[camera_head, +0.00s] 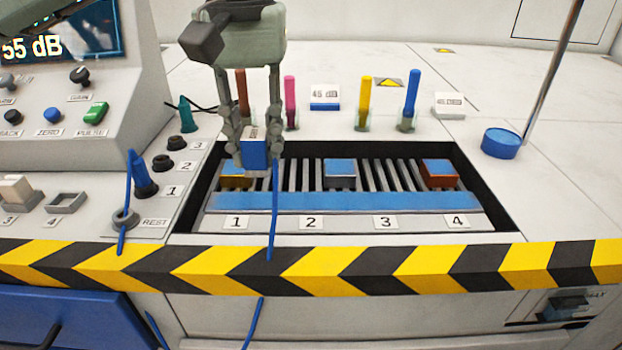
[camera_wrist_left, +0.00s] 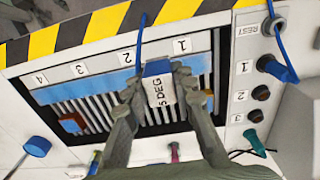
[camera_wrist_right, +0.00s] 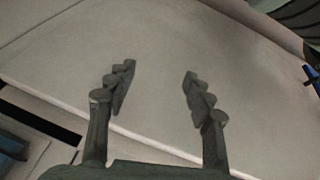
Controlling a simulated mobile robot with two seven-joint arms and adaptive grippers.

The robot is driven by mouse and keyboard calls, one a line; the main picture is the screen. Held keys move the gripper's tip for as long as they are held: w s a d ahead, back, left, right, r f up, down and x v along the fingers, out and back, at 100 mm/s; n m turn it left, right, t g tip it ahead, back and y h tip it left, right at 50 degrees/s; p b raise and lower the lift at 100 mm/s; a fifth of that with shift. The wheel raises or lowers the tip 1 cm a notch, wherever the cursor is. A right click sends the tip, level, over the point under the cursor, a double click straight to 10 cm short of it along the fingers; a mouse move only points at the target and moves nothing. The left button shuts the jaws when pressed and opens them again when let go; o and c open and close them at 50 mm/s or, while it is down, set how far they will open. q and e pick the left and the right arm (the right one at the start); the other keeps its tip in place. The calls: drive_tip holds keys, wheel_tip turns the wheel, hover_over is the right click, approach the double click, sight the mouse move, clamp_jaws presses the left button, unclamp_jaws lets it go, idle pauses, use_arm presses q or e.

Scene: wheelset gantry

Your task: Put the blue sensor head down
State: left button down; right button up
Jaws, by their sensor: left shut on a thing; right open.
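The blue sensor head (camera_head: 255,155) is a small block with a blue face and a white side; a blue cable hangs from it over the striped edge. My left gripper (camera_head: 252,141) is shut on it, pointing down above the left end of the slatted bay (camera_head: 493,213), near label 1. In the left wrist view the sensor head (camera_wrist_left: 157,68) sits between the fingertips, its white side reading "5 DEG", partly covered. Whether it touches anything below is unclear. My right gripper (camera_wrist_right: 155,88) is open and empty over a pale surface in the right wrist view.
In the bay lie a yellowish block (camera_head: 236,182), a grey block with blue top (camera_head: 340,175) and a reddish-brown one (camera_head: 438,173). Behind stand several coloured sticks, including a pink one (camera_head: 290,103). A REST ring (camera_head: 125,219) is at left. A blue cylinder (camera_head: 501,142) is at right.

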use_arm(q)
drive_tip(key=w+d+f, duration=0.1)
drive_tip(key=d, duration=0.1)
drive_tip(key=w+d+f, duration=0.3)
drive_tip(key=d+f, duration=0.1)
drive_tip(key=shift+w+d, duration=0.3)
drive_tip(key=shift+d, duration=0.05)
wheel_tip(320, 180, down, 3)
drive_tip(key=shift+f, duration=0.5)
use_arm(e)
drive_tip(key=shift+s+d+f+g, duration=0.5)
drive_tip(key=shift+s+d, duration=0.1)
drive_tip(key=shift+s, duration=0.1)
drive_tip(key=shift+w+a, duration=0.1)
drive_tip(key=shift+w, duration=0.05)
use_arm(q)
drive_tip(key=shift+f, duration=0.15)
drive_tip(key=c, duration=1.3)
unclamp_jaws()
use_arm(e)
drive_tip(key=shift+w+a+r+t, duration=0.15)
drive_tip(key=shift+w+a+t, duration=0.15)
use_arm(q)
drive_tip(key=shift+o, duration=0.2)
